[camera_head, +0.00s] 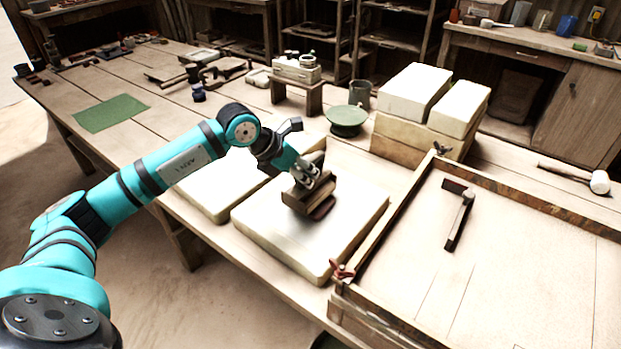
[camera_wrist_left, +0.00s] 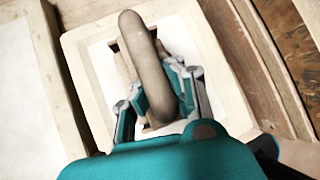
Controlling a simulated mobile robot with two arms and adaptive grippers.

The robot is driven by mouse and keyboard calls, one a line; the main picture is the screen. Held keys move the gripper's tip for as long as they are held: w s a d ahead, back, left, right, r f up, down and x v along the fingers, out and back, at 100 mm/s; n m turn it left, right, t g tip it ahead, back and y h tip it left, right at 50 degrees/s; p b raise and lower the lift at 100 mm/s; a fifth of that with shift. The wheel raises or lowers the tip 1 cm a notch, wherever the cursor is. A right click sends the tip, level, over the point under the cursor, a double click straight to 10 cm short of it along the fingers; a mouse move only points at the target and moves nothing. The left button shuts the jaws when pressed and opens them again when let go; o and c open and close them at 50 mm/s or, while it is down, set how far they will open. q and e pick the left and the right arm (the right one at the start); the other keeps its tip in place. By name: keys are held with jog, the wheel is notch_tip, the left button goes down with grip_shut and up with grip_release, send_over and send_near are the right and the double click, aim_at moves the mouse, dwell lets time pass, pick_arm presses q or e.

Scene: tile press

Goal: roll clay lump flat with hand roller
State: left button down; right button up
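My left gripper (camera_head: 308,178) is over the middle of a pale square slab (camera_head: 275,238). It is closed around the hand roller (camera_head: 300,197), a brown wooden tool standing on the slab. In the left wrist view the roller's long rounded grey-brown handle (camera_wrist_left: 146,55) runs between the fingers (camera_wrist_left: 158,95), which press in from both sides. A darker rounded brown edge (camera_head: 323,209) shows low at the roller's right side; I cannot tell whether it is the clay lump or part of the roller. The clay is otherwise hidden. My right gripper is not in view.
A wood-framed board (camera_head: 520,262) on the right holds a small wooden tool (camera_head: 459,217). Pale blocks (camera_head: 413,92) are stacked behind the slab, near a green round stand (camera_head: 346,118). A second pale slab (camera_head: 205,190) adjoins on the left. A green mat (camera_head: 110,113) lies farther left.

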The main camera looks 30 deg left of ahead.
pick_arm(q)
jog(key=shift+a+f, duration=0.2)
jog(key=shift+a, duration=0.2)
jog(key=shift+s+d+f, duration=0.1)
jog(key=shift+s+d, duration=0.05)
jog(key=shift+d, duration=0.4)
jog(key=shift+s+d+f, duration=0.1)
jog(key=shift+d, duration=0.45)
jog(key=shift+s+d+r, duration=0.1)
jog(key=shift+s+d, duration=0.05)
jog(key=shift+d, duration=0.8)
jog(key=shift+w+a+r, duration=0.1)
jog(key=shift+w+a, duration=0.1)
jog(key=shift+a, duration=0.85)
jog(key=shift+w+a+r, duration=0.1)
jog(key=shift+w+a, duration=0.1)
jog(key=shift+a, duration=0.8)
jog(key=shift+s+d+f+b, duration=0.1)
jog(key=shift+d+b, duration=0.05)
jog(key=shift+d, duration=0.4)
jog(key=shift+s+d+f+b, duration=0.1)
jog(key=shift+d+b, duration=0.05)
jog(key=shift+d, duration=0.35)
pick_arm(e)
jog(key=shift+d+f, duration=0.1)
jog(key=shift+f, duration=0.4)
pick_arm(q)
jog(key=shift+r, duration=0.1)
